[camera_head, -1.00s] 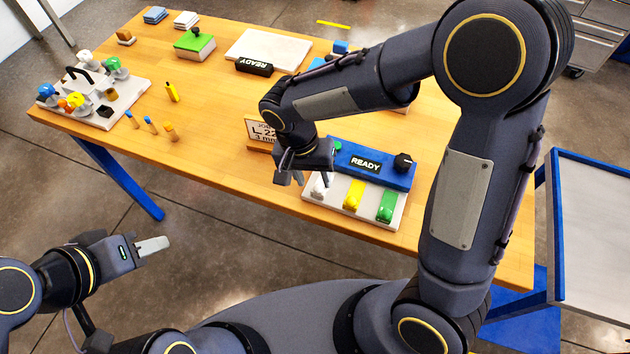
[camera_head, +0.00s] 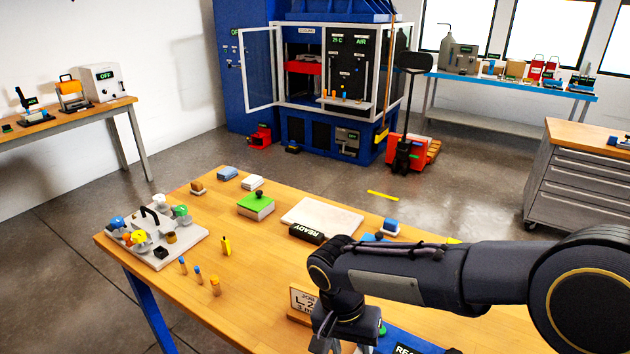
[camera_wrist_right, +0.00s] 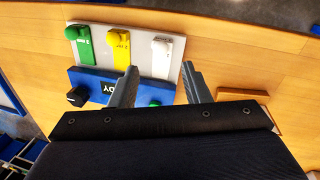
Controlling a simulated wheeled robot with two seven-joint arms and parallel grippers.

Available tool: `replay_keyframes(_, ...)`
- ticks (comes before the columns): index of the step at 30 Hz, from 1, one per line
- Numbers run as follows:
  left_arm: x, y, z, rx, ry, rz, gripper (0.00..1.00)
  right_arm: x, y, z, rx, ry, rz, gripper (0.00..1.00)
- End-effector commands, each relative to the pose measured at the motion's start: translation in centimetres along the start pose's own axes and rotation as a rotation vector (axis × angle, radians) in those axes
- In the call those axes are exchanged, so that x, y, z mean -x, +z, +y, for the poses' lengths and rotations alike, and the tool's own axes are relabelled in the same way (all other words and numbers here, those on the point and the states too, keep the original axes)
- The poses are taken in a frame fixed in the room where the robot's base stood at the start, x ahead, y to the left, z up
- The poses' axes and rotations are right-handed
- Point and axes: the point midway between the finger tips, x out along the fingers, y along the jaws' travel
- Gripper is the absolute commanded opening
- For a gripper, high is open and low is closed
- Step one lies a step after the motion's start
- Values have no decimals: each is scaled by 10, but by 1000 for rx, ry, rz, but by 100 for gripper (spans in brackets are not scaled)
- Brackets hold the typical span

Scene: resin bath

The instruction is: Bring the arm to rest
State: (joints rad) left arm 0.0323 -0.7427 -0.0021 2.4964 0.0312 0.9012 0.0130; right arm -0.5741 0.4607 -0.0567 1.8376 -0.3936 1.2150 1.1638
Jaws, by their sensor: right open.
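My right arm reaches in from the right in the head view, over the front of the wooden table (camera_head: 262,305). My right gripper (camera_head: 328,345) points down beside a small job sign (camera_head: 303,299), and its lower end is cut off by the picture edge. In the right wrist view the gripper (camera_wrist_right: 162,82) is open and empty. Its fingers are above the blue unit (camera_wrist_right: 88,83) and the pale board (camera_wrist_right: 145,66) with green, yellow and white pieces. My left gripper does not show.
The table also holds a tray of coloured knobs (camera_head: 165,251), small upright pegs (camera_head: 198,274), a green-topped block (camera_head: 256,202) and a white plate (camera_head: 322,217). A blue cabinet with an open glass door (camera_head: 260,70) stands behind, with open floor between. Drawers (camera_head: 570,185) stand at right.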

Motion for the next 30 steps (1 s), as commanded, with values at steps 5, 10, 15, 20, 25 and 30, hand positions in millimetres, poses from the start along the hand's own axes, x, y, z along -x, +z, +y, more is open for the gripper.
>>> replay_keyframes(5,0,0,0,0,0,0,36,16,1,47,35,-150,-28,43)
replay_keyframes(10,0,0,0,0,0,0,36,29,19,106,103,-366,15,43)
replay_keyframes(15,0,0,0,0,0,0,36,31,46,148,160,-536,154,43)
replay_keyframes(20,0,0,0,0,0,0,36,28,67,168,201,-613,308,43)
replay_keyframes(25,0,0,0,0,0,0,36,24,77,174,225,-635,405,43)
replay_keyframes(30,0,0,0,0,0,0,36,24,79,175,233,-636,422,43)
